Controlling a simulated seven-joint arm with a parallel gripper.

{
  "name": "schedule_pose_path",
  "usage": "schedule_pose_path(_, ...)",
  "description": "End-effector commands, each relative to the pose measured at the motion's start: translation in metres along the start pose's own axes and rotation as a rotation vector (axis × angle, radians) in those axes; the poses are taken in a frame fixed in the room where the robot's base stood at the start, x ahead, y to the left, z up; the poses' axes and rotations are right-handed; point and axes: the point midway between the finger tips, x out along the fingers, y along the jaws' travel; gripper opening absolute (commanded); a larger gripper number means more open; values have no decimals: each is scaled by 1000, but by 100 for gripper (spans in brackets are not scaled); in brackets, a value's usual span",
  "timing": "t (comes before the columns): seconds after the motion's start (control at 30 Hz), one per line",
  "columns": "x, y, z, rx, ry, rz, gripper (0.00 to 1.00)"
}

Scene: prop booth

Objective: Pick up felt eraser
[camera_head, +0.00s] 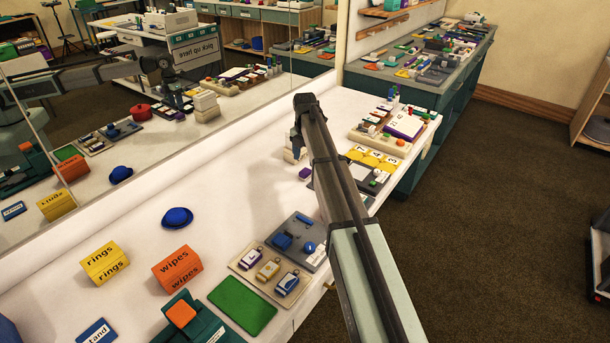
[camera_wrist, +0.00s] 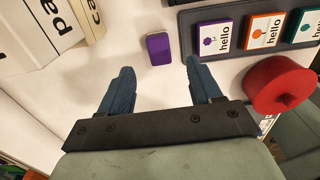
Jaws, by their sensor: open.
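A small purple block with rounded corners, which looks like the felt eraser (camera_wrist: 159,49), lies on the white table in the wrist view. It also shows in the head view as a small purple shape (camera_head: 305,172) just left of my arm. My gripper (camera_wrist: 160,66) is open and empty. Its two blue fingers point toward the eraser, with one fingertip on each side of its near end in the picture. The wrist view does not make the height of the fingers above the table clear. My arm hides part of the table around the gripper in the head view.
A red round pot (camera_wrist: 280,85) stands close to the right finger. A dark tray (camera_wrist: 238,32) of "hello" cards lies right of the eraser. Pale lettered boxes (camera_wrist: 48,30) stand at left. A mirror (camera_head: 110,130) runs behind the table. Bare table lies left of the eraser.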

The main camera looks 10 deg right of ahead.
Motion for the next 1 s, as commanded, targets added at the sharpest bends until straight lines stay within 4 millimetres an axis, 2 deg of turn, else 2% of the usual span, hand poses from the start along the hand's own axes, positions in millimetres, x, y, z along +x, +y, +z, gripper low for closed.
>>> schedule_pose_path(0.17, 9, 0, 0, 0, 0, 0, 64)
schedule_pose_path(0.5, 49, 0, 2, 0, 1, -1, 64)
schedule_pose_path(0.77, 53, 1, 2, 0, 0, 0, 64)
schedule_pose_path(1.0, 53, 1, 2, 0, 0, 0, 43)
